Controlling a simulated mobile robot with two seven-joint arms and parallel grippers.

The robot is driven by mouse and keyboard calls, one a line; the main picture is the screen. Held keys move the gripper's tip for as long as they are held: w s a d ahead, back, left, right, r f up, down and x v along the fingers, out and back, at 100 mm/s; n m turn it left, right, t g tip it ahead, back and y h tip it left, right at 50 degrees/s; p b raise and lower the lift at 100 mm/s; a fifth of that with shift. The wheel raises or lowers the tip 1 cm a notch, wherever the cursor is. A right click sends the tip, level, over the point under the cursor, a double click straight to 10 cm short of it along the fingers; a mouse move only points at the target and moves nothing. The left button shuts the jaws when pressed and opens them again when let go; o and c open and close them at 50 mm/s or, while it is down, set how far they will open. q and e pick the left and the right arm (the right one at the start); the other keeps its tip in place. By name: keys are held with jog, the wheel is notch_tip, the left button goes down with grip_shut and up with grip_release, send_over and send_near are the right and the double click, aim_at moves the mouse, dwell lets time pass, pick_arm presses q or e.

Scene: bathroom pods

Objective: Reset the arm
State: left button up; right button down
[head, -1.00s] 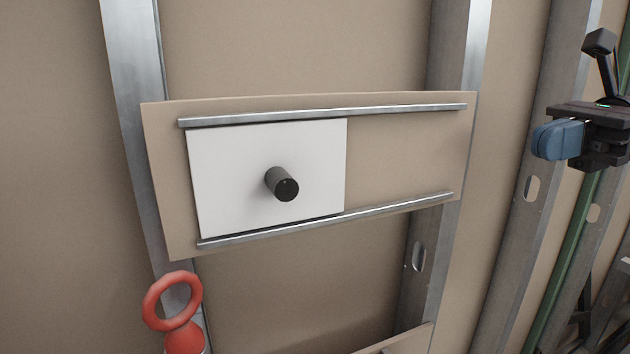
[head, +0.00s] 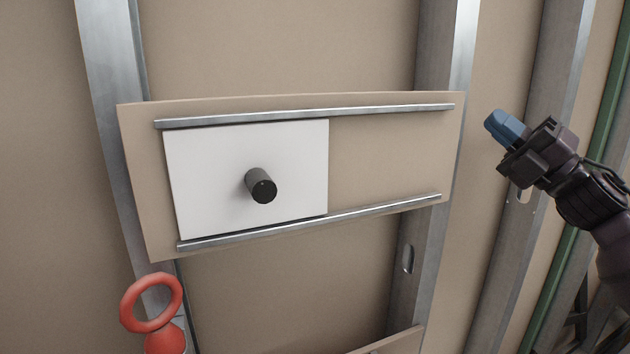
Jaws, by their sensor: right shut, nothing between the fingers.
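My right gripper (head: 502,128) is at the right of the head view, with its blue fingertips together and nothing between them. Its arm comes in from the right edge, and the gripper points up and to the left. It is apart from the panel, to the right of the panel's right end. My left gripper is not in view.
A tan panel (head: 390,150) carries two metal rails (head: 310,113). A white sliding plate (head: 210,150) with a black knob (head: 261,186) sits at the rails' left. A red ring-topped object (head: 165,338) is at lower left. Metal studs (head: 440,70) stand behind.

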notch_tip(320, 180, down, 17)
jog(key=w+d+m+t+h, duration=0.3)
jog(key=m+t+h, duration=0.4)
jog(key=m+h, duration=0.65)
jog(key=s+f+m+g+h, duration=0.1)
jog(key=s+f+m+h, duration=0.15)
jog(key=f+m, duration=0.55)
jog(key=s+f+m+g+h, duration=0.2)
jog(key=s+f+m, duration=0.1)
jog(key=f, duration=0.8)
jog(key=s+a+f+m+g+h, duration=0.2)
jog(key=s+f+m+g, duration=0.4)
jog(key=s+f, duration=1.8)
jog(key=shift+s+a+f+m+g+h, duration=0.35)
jog(key=shift+s+a+m, duration=0.25)
jog(key=shift+s+m, duration=0.3)
jog(key=shift+r, duration=0.1)
